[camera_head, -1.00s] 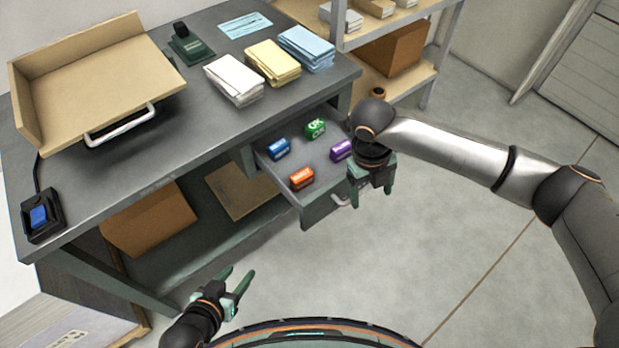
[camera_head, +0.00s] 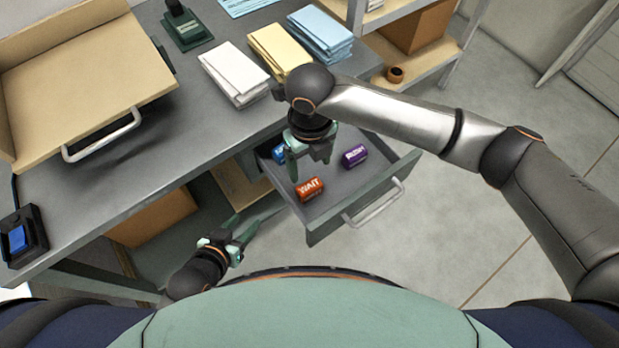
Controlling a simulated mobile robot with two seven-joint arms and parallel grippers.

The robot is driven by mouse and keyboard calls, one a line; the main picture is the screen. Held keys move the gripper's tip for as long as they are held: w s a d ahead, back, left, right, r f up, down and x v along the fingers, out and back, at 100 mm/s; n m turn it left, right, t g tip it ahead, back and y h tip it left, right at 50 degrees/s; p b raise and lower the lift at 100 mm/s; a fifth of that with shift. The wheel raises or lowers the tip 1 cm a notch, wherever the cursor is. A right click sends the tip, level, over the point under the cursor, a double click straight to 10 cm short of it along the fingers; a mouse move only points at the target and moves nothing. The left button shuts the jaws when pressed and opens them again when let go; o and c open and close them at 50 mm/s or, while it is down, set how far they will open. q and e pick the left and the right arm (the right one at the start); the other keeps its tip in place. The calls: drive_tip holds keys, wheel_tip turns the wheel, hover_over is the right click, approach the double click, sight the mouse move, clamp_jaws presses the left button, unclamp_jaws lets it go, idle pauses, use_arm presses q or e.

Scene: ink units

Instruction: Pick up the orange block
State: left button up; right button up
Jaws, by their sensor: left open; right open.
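The orange block (camera_head: 310,189), with white lettering, lies in the open drawer (camera_head: 335,205) near its front left. My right gripper (camera_head: 308,168) is open and points down over the drawer, just above and behind the orange block in the picture. I cannot tell its exact height above the block. Its jaws hold nothing that I can see. My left gripper (camera_head: 242,232) is open and empty, low in front of the desk, left of the drawer.
A purple block (camera_head: 354,156) lies right of the orange one. A blue block (camera_head: 279,153) is partly hidden behind my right gripper. The drawer handle (camera_head: 373,203) sticks out in front. Paper stacks (camera_head: 235,75) stand on the desk (camera_head: 190,120) above.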

sight(310, 186)
drive_tip(key=f, duration=0.5)
drive_tip(key=f+b, duration=0.1)
drive_tip(key=f, duration=0.4)
drive_tip(key=shift+s+f, duration=0.2)
drive_tip(key=shift+f, duration=0.1)
drive_tip(key=shift+c, duration=0.3)
drive_tip(key=c, duration=1)
drive_tip(key=shift+o, duration=0.2)
drive_tip(key=shift+r, duration=0.1)
